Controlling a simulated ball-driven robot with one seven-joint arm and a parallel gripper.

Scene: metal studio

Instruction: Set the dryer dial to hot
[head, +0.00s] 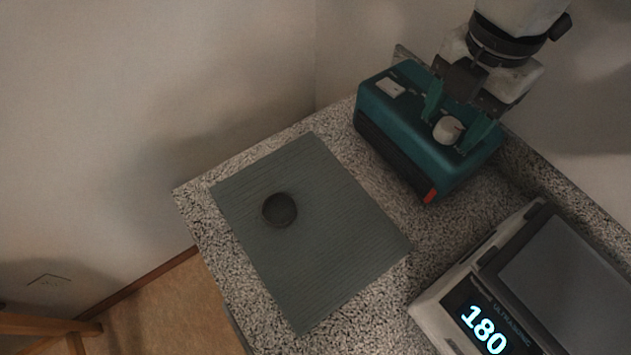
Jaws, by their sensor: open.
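The dryer appears to be the teal box (400,115) at the back right of the counter. A round pale dial (447,130) sits on its top face toward the right. My gripper (456,129) is above the box, pointing down, with its two teal fingers apart on either side of the dial. I cannot tell whether the fingers touch the dial. The dial's setting and any markings around it are too small to read. A red mark (430,195) shows at the box's lower front corner.
A grey-green ribbed mat (330,250) lies on the speckled counter (230,265), with a small dark round cup (279,210) on it. An ultrasonic device (450,300) showing 180 stands at the lower right. Walls border the counter behind.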

